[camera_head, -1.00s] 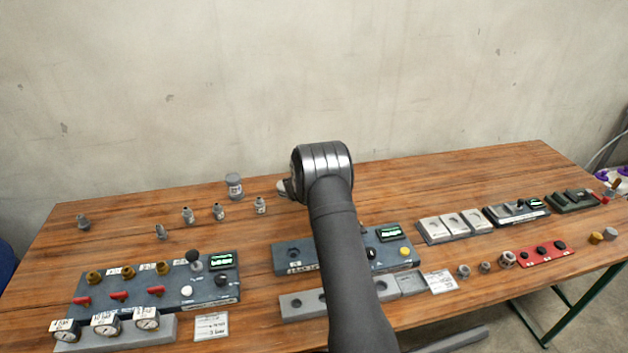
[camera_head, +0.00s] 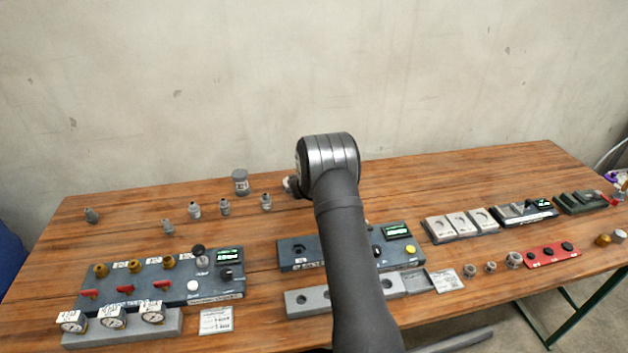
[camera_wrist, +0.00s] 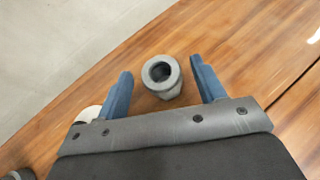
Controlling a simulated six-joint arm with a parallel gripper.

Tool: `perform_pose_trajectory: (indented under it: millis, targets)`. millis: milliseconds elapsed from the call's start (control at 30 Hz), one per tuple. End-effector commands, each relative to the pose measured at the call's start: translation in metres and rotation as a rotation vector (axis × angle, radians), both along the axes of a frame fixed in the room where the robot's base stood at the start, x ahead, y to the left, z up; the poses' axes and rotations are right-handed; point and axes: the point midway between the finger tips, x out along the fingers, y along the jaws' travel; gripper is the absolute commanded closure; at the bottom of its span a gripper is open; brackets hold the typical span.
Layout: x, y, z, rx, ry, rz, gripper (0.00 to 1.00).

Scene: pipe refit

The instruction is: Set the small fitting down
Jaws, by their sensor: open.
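In the wrist view a small grey fitting (camera_wrist: 161,76) with a round dark bore faces the camera, between the two blue fingers of my gripper (camera_wrist: 163,82). The fingers are open, with a narrow gap to the fitting on each side. It appears to stand upright on the wooden table; its foot is partly hidden. In the head view my arm hides most of the gripper and this fitting.
A grey jar (camera_head: 240,182) and several small fittings, one at the near side (camera_head: 266,201), stand left of my arm on the table (camera_head: 420,185). Panels with knobs (camera_head: 160,285) and a grey block with holes (camera_head: 305,302) lie nearer.

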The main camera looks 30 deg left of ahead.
Motion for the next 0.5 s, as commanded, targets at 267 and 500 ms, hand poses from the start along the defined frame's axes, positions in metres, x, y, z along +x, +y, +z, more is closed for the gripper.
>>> perform_pose_trajectory:
  millis: [267, 500]
  targets:
    - [-0.047, -0.012, 0.028, -0.001, -0.002, 0.002, 0.37]
    - [-0.077, -0.021, 0.045, 0.0, -0.002, 0.0, 0.37]
